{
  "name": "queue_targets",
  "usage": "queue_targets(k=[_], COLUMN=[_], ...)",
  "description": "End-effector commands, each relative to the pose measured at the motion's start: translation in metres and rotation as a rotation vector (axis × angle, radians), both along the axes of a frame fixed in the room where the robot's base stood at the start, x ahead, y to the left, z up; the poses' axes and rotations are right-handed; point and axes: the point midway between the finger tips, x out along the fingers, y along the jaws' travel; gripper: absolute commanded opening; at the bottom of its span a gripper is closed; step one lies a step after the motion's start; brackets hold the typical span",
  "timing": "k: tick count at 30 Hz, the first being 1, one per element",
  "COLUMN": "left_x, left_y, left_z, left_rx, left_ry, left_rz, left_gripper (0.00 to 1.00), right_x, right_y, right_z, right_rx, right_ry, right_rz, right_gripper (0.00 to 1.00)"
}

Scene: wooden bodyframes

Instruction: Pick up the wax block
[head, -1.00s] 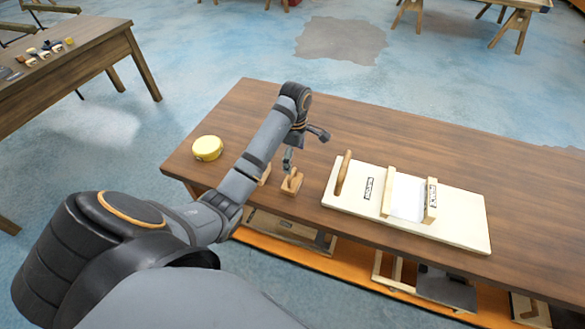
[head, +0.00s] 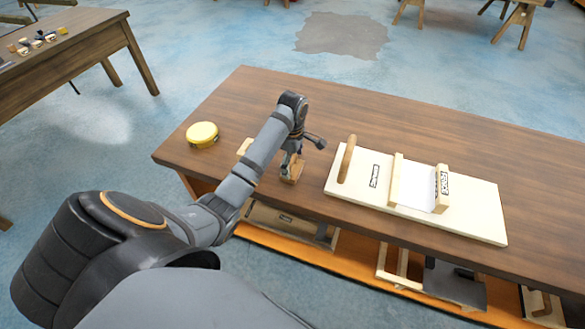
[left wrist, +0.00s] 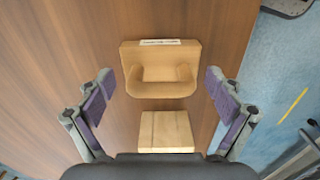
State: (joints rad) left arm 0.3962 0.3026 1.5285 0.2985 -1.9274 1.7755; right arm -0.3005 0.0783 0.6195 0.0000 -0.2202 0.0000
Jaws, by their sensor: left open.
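A pale block (head: 245,148), which best fits the wax block, lies on the brown table, partly hidden behind my left forearm. In the left wrist view the block (left wrist: 166,130) is at lower centre, with lines across its top. A tan wooden piece (left wrist: 160,62) with a U-shaped raised part and a small label lies just above it in that view. My left gripper (head: 291,166) is over this piece. Its fingers (left wrist: 160,92) are spread and empty, one on either side of the wooden piece and block in the picture.
A yellow round thing (head: 203,134) sits near the table's left end. A pale board (head: 460,222) with a wooden handle and upright bars lies to the right. More boards are on the orange shelf below. The back of the tabletop (head: 380,125) is clear.

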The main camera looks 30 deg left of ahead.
Motion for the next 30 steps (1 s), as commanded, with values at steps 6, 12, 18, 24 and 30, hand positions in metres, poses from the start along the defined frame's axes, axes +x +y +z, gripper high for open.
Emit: queue_targets(k=[6,12,18,24,30], left_x=[0.0002,0.0002,0.0002,0.0003,0.0011], left_y=[0.0001,0.0001,0.0001,0.0002,0.0003], left_z=[-0.0013,-0.0012,-0.0012,-0.001,0.0077], left_rx=[0.001,0.001,0.001,0.001,0.001], left_ry=[-0.001,-0.001,-0.001,-0.001,-0.004], left_rz=[0.0,0.0,0.0,0.0,0.0], left_gripper=[0.91,0.64,0.37,0.32,0.32], right_x=[0.0003,0.0004,0.0005,0.0007,0.0007], right_y=[-0.0022,-0.0035,-0.0033,-0.0032,-0.0025], right_z=[0.0012,0.0012,0.0012,0.0012,0.0014], right_rx=[-0.003,-0.004,-0.004,-0.004,-0.003], right_ry=[0.0,-0.001,-0.001,-0.001,-0.001], right_rz=[0.001,0.002,0.002,0.002,0.001], right_gripper=[0.0,0.0,0.0,0.0,0.0])
